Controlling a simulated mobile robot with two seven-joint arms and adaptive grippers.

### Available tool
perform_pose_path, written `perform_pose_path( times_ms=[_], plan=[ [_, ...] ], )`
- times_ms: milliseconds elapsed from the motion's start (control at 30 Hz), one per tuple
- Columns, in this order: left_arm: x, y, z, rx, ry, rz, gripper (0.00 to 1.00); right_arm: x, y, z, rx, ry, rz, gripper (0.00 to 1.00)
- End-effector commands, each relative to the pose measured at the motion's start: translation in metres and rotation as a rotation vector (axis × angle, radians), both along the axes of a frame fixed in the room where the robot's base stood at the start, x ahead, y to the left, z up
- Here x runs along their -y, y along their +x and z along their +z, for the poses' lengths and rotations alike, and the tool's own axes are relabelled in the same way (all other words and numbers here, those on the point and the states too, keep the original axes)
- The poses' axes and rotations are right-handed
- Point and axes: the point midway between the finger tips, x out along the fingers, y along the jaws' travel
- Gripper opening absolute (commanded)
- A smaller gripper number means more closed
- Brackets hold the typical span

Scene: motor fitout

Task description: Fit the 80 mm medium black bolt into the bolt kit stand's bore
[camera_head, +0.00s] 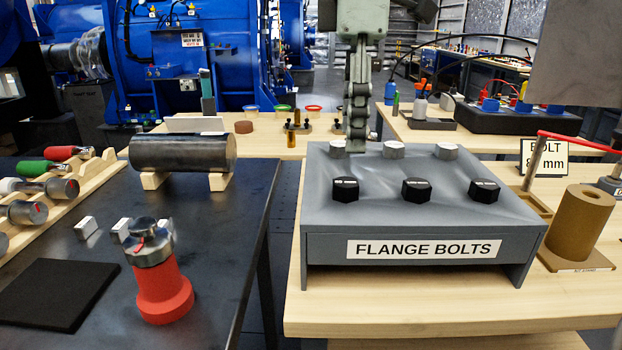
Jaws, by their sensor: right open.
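Three black hex bolt heads, left (345,189), middle (416,190) and right (485,190), stand in the front row of the grey stand (330,245) labelled "FLANGE BOLTS". Three silver heads (393,150) form its back row. Bolt shanks and bores are hidden, so I cannot tell lengths. A sign reading "BOLT" and a partly covered "mm" size (558,158) stands behind a light wooden tray (533,200) on the right. My right gripper (358,148) points down, open and empty, over the stand's back edge between the left and middle silver heads. My left gripper is out of view.
A brown hollow cylinder (578,225) stands right of the stand, with a red-handled tool (575,140) behind it. The dark table (225,300) at left holds a red-based part (162,285), a dark cylinder (183,153) on wooden blocks and a black mat (55,293).

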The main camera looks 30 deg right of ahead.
Motion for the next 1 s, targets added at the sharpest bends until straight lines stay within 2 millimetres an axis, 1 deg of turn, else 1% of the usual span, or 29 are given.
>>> perform_pose_path(
  times_ms=[67,133,433,600,700,967,1000],
  plan=[
    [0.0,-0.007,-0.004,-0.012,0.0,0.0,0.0,-0.003,-0.001,0.001,-0.004,-0.001,0.006,0.56],
    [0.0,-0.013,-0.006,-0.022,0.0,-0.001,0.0,-0.004,-0.002,-0.004,-0.006,-0.001,0.008,0.56],
    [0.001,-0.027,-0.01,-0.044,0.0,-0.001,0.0,-0.006,-0.003,-0.039,-0.008,-0.001,0.008,0.56],
    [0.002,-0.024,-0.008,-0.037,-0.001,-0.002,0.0,-0.007,-0.002,-0.065,-0.008,-0.001,0.008,0.56],
    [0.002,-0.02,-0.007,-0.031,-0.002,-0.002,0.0,-0.008,-0.002,-0.074,-0.006,-0.001,0.008,0.56],
    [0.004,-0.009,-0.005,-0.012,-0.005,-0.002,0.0,-0.007,-0.002,-0.076,-0.004,-0.001,0.007,0.56],
    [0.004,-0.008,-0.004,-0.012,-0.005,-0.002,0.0,-0.007,-0.002,-0.076,-0.004,-0.001,0.007,0.52]
  ],
)
